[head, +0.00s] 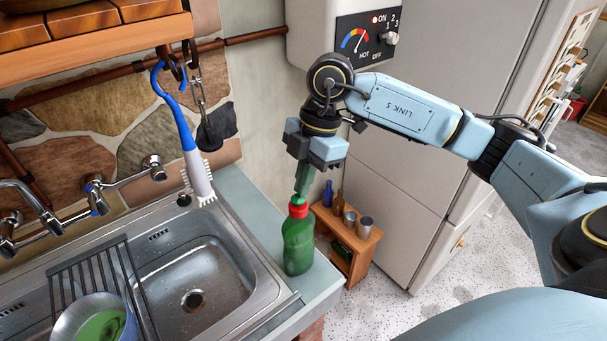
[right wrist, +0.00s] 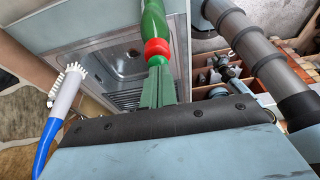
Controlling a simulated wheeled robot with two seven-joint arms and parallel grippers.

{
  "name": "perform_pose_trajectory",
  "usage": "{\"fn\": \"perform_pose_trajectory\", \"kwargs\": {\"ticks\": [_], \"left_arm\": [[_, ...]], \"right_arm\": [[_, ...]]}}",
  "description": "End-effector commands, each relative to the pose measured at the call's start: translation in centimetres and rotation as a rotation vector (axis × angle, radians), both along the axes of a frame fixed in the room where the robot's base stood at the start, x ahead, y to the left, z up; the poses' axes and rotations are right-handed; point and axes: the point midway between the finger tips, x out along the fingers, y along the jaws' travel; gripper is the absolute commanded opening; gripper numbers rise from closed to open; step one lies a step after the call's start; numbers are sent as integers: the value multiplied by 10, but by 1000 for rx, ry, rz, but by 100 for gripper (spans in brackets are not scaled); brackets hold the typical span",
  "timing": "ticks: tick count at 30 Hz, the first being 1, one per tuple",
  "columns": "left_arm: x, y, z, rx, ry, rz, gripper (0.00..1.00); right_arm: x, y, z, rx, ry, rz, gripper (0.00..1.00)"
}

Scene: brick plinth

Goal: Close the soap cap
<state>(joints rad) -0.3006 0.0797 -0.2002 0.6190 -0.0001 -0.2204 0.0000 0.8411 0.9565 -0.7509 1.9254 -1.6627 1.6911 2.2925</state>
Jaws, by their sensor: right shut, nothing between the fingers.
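The soap bottle (head: 298,246) is green and stands upright on the pale counter edge right of the sink. Its red cap (head: 298,209) is on top, and the bottle also shows in the right wrist view (right wrist: 153,22) with the red cap (right wrist: 157,48). My right gripper (head: 300,192) points down from above with its green fingers shut and empty. Its fingertips (right wrist: 158,64) are right at the top of the cap, touching or nearly so. They hide part of the cap's top, so I cannot tell whether it is open or closed. My left gripper is not in view.
A steel sink (head: 235,262) with a black rack (head: 62,290) and a bowl (head: 62,325) lies left of the bottle. A blue-and-white brush (head: 197,172) hangs above the sink. A small wooden shelf (head: 357,262) with bottles stands behind, on the right, beside a fridge (head: 400,150).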

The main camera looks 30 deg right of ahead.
Motion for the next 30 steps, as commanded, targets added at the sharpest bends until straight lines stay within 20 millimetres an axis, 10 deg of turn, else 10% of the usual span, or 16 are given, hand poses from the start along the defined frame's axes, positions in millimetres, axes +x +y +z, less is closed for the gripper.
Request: {"fn": "perform_pose_trajectory", "kwargs": {"ticks": [6, 18, 30], "left_arm": [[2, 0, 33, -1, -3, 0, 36], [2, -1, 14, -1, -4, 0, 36], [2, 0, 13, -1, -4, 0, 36]], "right_arm": [[1, 1, 41, 3, -11, 2, 0], [4, -23, 115, 3, -14, 0, 0], [4, -27, 131, 4, -12, 2, 0]]}}
